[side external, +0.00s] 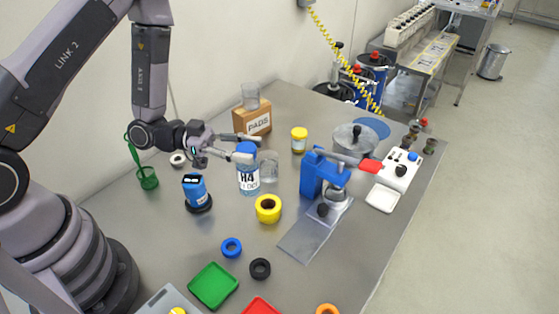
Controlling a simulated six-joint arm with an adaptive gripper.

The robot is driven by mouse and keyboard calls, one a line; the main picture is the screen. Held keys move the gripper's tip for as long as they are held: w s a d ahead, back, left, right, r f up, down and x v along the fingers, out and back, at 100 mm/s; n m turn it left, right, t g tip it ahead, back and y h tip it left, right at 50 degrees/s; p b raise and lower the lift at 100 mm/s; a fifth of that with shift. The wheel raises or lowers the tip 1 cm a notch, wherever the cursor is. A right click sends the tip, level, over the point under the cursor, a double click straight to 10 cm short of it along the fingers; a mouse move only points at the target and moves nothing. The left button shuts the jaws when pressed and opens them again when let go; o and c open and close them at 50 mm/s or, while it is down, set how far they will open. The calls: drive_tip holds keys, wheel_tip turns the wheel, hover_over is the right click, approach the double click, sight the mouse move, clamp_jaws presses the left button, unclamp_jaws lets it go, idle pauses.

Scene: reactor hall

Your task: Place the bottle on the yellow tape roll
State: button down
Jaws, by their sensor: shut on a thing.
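The bottle (248,181) is clear with a blue cap and a white label with dark letters. It is upright, left of and behind the yellow tape roll (268,209), which lies flat on the metal table. My gripper (243,148) reaches in from the left and is shut on the bottle near its cap. I cannot tell whether the bottle's base touches the table or hangs a little above it. The bottle and the tape roll look apart or nearly touching in this view.
A clear glass (269,167) stands close behind the bottle. Blue (231,247) and black (260,268) rolls and a green tray (213,286) lie in front.

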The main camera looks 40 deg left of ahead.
drive_tip(key=s+a+r+m+g+h, duration=0.1)
drive_tip(key=s+a+r+m+g, duration=0.15)
drive_tip(key=s+a+g, duration=0.3)
drive_tip(key=w+d+f, duration=0.2)
drive_tip(key=w+f, duration=0.4)
drive_tip(key=w+d+f, duration=0.2)
drive_tip(key=w+f, duration=0.3)
drive_tip(key=f, duration=0.2)
drive_tip(key=shift+w+d+t, duration=0.35)
drive_tip(key=shift+t, duration=0.1)
drive_tip(key=shift+m, duration=0.25)
drive_tip(key=c, duration=0.7)
unclamp_jaws()
drive_tip(key=shift+f, duration=0.1)
